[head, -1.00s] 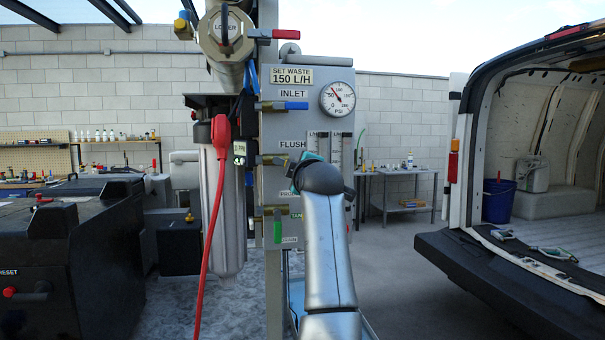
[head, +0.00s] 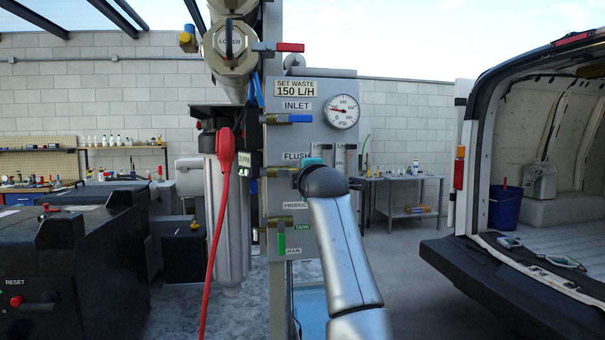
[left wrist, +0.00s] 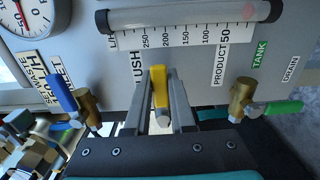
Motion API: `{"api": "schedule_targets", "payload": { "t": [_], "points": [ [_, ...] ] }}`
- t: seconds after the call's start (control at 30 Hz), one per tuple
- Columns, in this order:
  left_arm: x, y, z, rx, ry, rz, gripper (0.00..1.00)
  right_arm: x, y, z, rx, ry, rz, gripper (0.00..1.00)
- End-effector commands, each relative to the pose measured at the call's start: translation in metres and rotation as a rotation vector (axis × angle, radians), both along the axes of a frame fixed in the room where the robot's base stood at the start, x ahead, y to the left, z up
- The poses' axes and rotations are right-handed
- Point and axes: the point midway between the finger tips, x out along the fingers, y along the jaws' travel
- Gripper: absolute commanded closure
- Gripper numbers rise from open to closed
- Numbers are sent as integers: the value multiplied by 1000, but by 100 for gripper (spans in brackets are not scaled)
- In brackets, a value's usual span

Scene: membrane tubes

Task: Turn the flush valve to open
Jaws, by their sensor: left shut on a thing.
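The flush valve's yellow handle (left wrist: 158,88) lies between the two fingers of my left gripper (left wrist: 160,104) in the left wrist view, and the gripper is shut on it. The handle points up in that view, beside the partly covered FLUSH label (left wrist: 137,65). In the head view my left gripper (head: 311,165) is at the panel just below the FLUSH label (head: 297,156). My own wrist hides the fingers and handle there. The brass flush valve body (head: 281,172) shows to the left of my wrist. My right gripper is not in view.
The blue inlet handle (head: 300,118) is above, lying horizontally. A green handle (head: 281,240) hangs vertically below, by the TANK and DRAIN labels. A pressure gauge (head: 341,111) and flow tubes are on the panel. A van (head: 540,150) stands right.

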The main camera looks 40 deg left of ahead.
Motion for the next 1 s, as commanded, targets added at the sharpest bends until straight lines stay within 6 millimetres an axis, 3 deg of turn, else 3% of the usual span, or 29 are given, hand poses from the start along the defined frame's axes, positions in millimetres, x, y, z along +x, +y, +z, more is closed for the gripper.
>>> {"api": "schedule_targets", "payload": {
  "t": [0.17,0.2,0.43,0.77,1.0],
  "points": [
    [-1,1,0,-4,-3,1,100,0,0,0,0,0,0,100],
    [-1,1,0,-4,-3,1,73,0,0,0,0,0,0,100],
    [-1,1,0,-1,-2,1,48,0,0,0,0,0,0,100],
    [-2,-2,0,0,-1,0,48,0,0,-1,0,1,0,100],
    [-17,-20,-1,-1,-3,0,48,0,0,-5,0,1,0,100]
  ]
}}
